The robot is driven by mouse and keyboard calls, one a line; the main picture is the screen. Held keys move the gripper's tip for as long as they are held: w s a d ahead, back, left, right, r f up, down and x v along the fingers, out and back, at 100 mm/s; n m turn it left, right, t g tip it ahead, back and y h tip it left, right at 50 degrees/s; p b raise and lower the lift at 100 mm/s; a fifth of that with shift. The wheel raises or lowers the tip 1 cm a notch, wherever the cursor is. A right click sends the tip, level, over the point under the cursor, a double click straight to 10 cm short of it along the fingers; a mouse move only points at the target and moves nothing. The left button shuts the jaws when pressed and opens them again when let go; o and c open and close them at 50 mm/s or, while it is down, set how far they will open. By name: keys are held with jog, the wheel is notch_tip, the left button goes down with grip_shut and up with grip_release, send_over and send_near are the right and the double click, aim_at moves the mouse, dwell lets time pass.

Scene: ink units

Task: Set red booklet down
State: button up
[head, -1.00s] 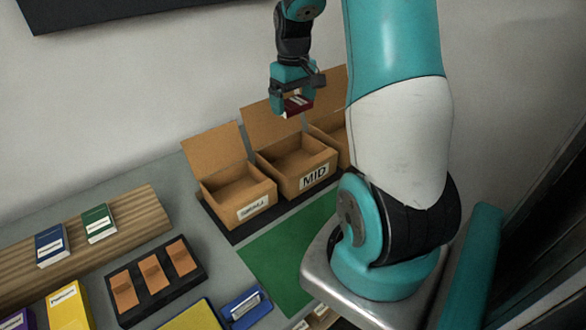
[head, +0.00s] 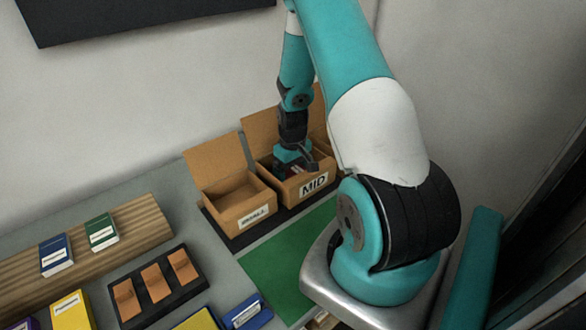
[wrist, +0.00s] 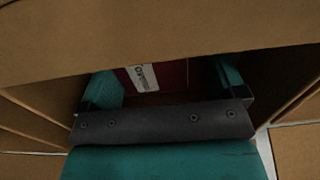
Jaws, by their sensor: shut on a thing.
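The red booklet (wrist: 170,77) is dark red with a white label. It is between the fingers of my gripper (wrist: 165,88) in the wrist view, and its lower part is hidden. In the head view my gripper (head: 293,165) is down inside the open cardboard box marked MID (head: 292,190), and only a small dark red patch of the booklet shows there. The box walls surround the gripper in the wrist view. I cannot tell whether the booklet touches the box floor.
An open box marked SMALL (head: 238,208) stands left of the MID box, its flap raised. A green mat (head: 285,262) lies in front. A wooden riser (head: 145,225) holds blue and green booklets. A black tray (head: 160,290) holds several orange-brown pieces.

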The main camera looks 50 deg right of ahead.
aim_at(293, 172)
jog(key=shift+f, duration=0.2)
jog(key=o, duration=0.6)
jog(key=shift+o, duration=0.2)
notch_tip(293, 172, up, 12)
jog(key=b, duration=0.2)
jog(key=w+a+r+n, duration=0.2)
jog(key=a+r, duration=0.2)
jog(key=a, duration=0.4)
jog(key=s+a+r+n+t+y, duration=0.1)
jog(key=a+r, duration=0.2)
jog(key=a, duration=0.4)
jog(key=s+a+r+n+y, duration=0.1)
jog(key=a+r+n, duration=0.15)
jog(key=a, duration=0.55)
jog(key=s+a+r+n+y, duration=0.1)
jog(key=s+a+r+n, duration=0.1)
jog(key=s+a, duration=0.5)
jog(key=s+a+r+n+g+y, duration=0.1)
jog(key=s+a+r+n, duration=0.1)
jog(key=s+a, duration=0.6)
jog(key=shift+r, duration=0.8)
